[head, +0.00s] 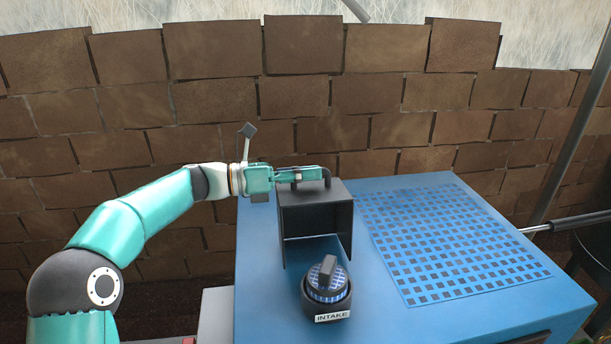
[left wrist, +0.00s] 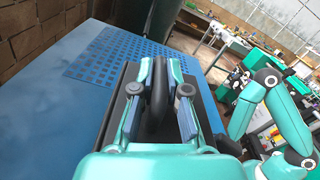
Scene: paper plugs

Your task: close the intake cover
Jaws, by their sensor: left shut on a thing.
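The intake cover (head: 317,213) is a dark box-like hood on the blue housing (head: 262,285), with a black handle (head: 326,177) on top. Its lower front is open, and blue shows through under it. The intake (head: 326,292) is a round dark socket with a label reading INTAKE, just in front of the cover. A blue-and-black plug (head: 328,275) with a dark grip sits in it. My left gripper (head: 318,174) is shut on the handle. In the left wrist view, the handle (left wrist: 158,90) stands between the two fingers (left wrist: 159,98).
A grid of dark square holes (head: 450,240) covers the right part of the housing top. A brick wall (head: 300,95) stands behind. The left wrist view shows a cluttered bench (left wrist: 215,40) farther off.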

